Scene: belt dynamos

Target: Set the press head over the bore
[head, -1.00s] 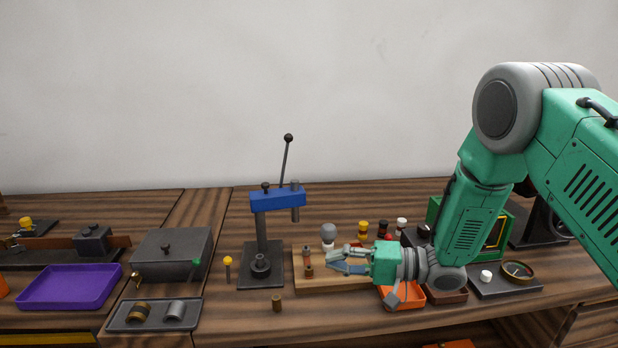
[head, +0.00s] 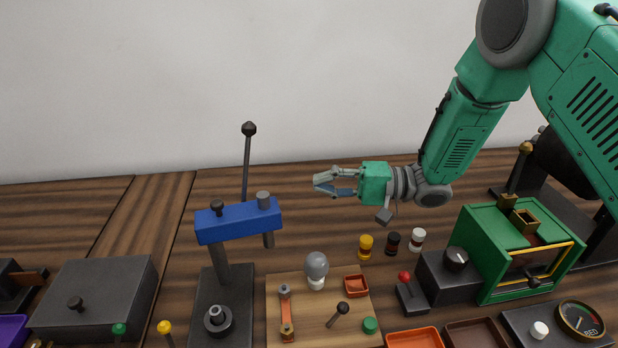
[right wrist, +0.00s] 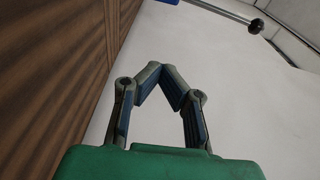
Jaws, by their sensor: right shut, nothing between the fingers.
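The press has a blue head (head: 238,220) on a grey column (head: 221,262) above a dark base (head: 238,285). A ram (head: 267,239) hangs from the head's right end, beside the column. On the base sits a round collar with a bore (head: 217,320). The ram is off to the back right of this bore, not above it. A black-knobbed lever (head: 247,160) rises behind the head. My right gripper (head: 320,186) is shut and empty, raised to the right of the head and apart from it. In the right wrist view its fingertips (right wrist: 165,78) meet. My left gripper is out of view.
A wooden board (head: 300,330) with a grey bulb (head: 316,266) and small parts lies right of the press. Small jars (head: 365,247) and a green box (head: 500,240) stand farther right. A grey lidded box (head: 95,290) is left. Table behind the press is clear.

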